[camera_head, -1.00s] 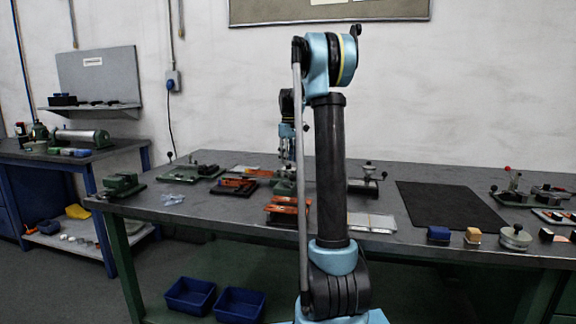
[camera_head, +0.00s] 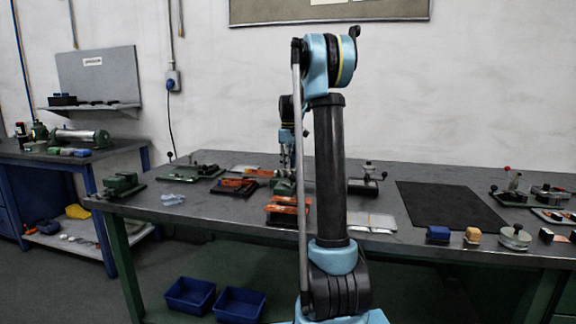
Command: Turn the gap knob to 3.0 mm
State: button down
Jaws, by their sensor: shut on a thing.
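My gripper (camera_head: 286,165) is small in the picture, pointing down over the middle of the bench behind my own upright arm link. Its fingertips meet the top of a small green fixture (camera_head: 281,182). The gap knob is too small and too hidden to make out apart from the fingers, and its scale cannot be read. My gripper appears closed on the knob at the top of this fixture.
The grey workbench (camera_head: 385,225) holds orange-and-black pieces (camera_head: 283,211) in front of the fixture. A clamp-like device (camera_head: 368,178) stands right of my arm. A black mat (camera_head: 450,206) lies farther right. A green vise (camera_head: 123,184) sits at the left end.

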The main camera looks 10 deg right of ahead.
jog(key=m, duration=0.4)
jog(key=shift+w+m, duration=0.1)
jog(key=shift+m, duration=0.3)
jog(key=m, duration=0.4)
jog(key=shift+m, duration=0.3)
jog(key=m, duration=0.4)
jog(key=shift+m, duration=2.2)
jog(key=c, duration=1.4)
grip_release()
jog(key=shift+r, duration=0.1)
